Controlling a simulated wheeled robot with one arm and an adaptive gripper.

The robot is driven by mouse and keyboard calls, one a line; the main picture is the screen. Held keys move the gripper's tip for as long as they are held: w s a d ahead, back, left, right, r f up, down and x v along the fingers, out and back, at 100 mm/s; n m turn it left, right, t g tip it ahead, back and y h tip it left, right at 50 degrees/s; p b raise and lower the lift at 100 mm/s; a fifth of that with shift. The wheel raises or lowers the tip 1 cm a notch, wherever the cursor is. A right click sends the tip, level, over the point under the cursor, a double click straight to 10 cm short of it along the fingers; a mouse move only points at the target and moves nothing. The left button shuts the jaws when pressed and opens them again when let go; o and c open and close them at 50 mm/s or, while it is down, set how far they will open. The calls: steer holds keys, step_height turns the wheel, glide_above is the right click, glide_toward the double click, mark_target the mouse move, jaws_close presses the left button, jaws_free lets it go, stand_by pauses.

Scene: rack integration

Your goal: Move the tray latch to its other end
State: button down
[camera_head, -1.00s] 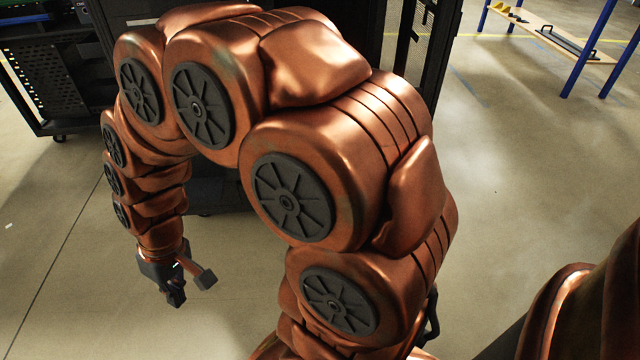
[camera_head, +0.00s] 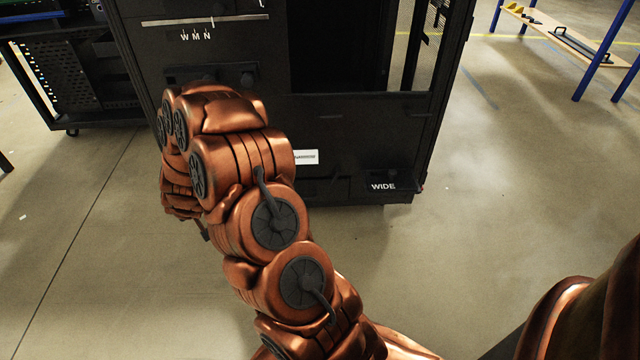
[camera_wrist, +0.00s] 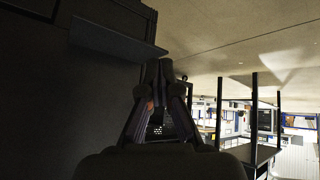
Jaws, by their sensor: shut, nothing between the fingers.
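A black rack cabinet (camera_head: 330,130) stands in front of me.
Another black rack (camera_head: 75,75) stands at the left. A blue-legged bench (camera_head: 565,42) is at the back right. The floor to the right is clear.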

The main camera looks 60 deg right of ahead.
steer(key=s+d+f+m+g+h, duration=0.1)
steer(key=s+d+f+h, duration=0.25)
steer(key=d, duration=0.55)
steer(key=s+d+f+g+h, duration=0.1)
steer(key=s+d+f+h, duration=0.15)
steer(key=d+f, duration=0.45)
steer(key=s+d+r+g+h+p, duration=0.1)
steer(key=s+d+g+h, duration=0.4)
steer(key=s+d, duration=0.8)
steer(key=shift+t+h, duration=0.7)
steer(key=shift+h, duration=0.1)
steer(key=b+x, duration=0.1)
steer(key=x, duration=0.4)
steer(key=b+x, duration=0.1)
steer(key=x, duration=0.5)
steer(key=shift+w+r, duration=0.15)
steer(key=shift+r, duration=0.1)
steer(key=shift+s+d+f+b, duration=0.35)
steer(key=shift+s+d+b, duration=0.15)
steer(key=shift+d, duration=0.25)
steer(key=shift+s+d+f+b, duration=0.3)
steer(key=shift+s+d+b, duration=0.1)
steer(key=shift+s+d, duration=0.3)
steer(key=shift+f+n+h+p, duration=0.1)
steer(key=shift+n+h+p, duration=0.3)
steer(key=shift+p, duration=0.8)
